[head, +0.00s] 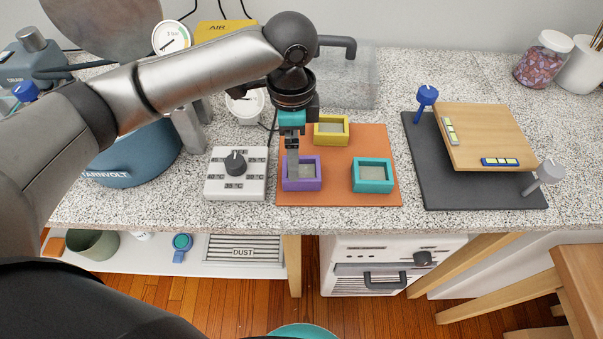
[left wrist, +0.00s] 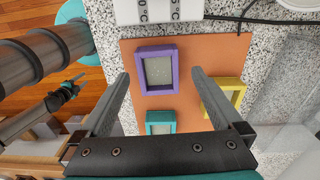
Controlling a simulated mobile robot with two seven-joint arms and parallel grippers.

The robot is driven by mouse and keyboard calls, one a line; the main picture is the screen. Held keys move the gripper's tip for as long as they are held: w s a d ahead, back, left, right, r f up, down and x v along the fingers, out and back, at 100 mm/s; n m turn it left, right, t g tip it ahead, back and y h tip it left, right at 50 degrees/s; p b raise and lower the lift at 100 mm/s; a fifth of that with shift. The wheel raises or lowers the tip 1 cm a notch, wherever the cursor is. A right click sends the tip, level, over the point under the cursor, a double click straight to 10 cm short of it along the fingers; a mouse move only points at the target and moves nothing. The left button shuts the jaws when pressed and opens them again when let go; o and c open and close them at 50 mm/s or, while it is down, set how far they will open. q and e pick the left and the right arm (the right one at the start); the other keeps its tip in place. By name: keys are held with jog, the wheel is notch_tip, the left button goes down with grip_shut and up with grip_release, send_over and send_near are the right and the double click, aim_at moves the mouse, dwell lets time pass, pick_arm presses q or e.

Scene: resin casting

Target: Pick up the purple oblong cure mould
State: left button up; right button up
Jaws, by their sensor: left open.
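The purple oblong cure mould (head: 303,184) is an open frame with a greyish inside, lying on the left front part of the orange mat (head: 340,199). In the left wrist view the purple mould (left wrist: 171,52) shows ahead of the fingers, between their lines. My left gripper (head: 292,160) is above the mould in the head view, pointing down, and hides part of its back edge. In the left wrist view its two fingers (left wrist: 160,85) are spread apart with nothing between their tips.
A yellow mould (head: 331,141) and a teal mould (head: 372,186) lie on the same mat. A white dial box (head: 236,190) stands just left of the mat. A black mat (head: 430,180) with a tilted wooden board (head: 490,130) is at the right.

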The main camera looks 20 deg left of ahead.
aim_at(301, 173)
pick_arm(q)
jog(key=f+b, duration=0.1)
jog(key=f, duration=0.4)
jog(key=shift+s+f+b, duration=0.2)
jog(key=shift+f+b, duration=0.15)
jog(key=shift+r, duration=0.1)
jog(key=c, duration=1.3)
